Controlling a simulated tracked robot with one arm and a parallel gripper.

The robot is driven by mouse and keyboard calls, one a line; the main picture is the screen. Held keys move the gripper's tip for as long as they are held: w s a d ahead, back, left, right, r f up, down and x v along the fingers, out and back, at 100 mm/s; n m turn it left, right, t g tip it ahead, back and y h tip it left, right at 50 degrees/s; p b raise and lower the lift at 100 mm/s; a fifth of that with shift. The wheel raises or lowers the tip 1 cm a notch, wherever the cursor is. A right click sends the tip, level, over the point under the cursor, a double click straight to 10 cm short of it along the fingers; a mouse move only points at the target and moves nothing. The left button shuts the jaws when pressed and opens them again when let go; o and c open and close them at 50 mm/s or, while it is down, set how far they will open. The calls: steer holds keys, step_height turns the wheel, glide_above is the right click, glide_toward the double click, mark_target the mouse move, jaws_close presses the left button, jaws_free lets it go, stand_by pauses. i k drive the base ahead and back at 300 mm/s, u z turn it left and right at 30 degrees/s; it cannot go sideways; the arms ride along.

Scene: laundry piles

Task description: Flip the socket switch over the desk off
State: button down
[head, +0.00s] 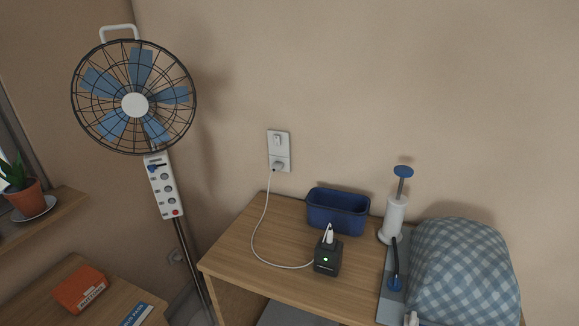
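The socket plate (287,152) is a pale upright plate on the beige wall, just above the back edge of the wooden desk (250,222). A small rocker switch (278,140) sits in its upper half; it is too small to tell which way it is flipped. A plug (280,165) sits in the lower half. Its white cable (253,238) loops down onto the desk to a black charger block (327,256) with a lit green light. My gripper is not in view.
A blue bin (337,211), a white pump (394,217) with a blue handle and a checked cloth bundle (466,275) stand on the desk. A standing fan (135,104) is left of the socket. An orange box (80,290) lies on a lower left surface. The wall around the socket is clear.

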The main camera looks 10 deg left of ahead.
mark_target(277, 139)
steer(key=z, duration=0.05)
steer(key=k, duration=0.65)
steer(key=u, duration=0.6)
steer(key=i, duration=1.75)
steer(key=z, duration=0.45)
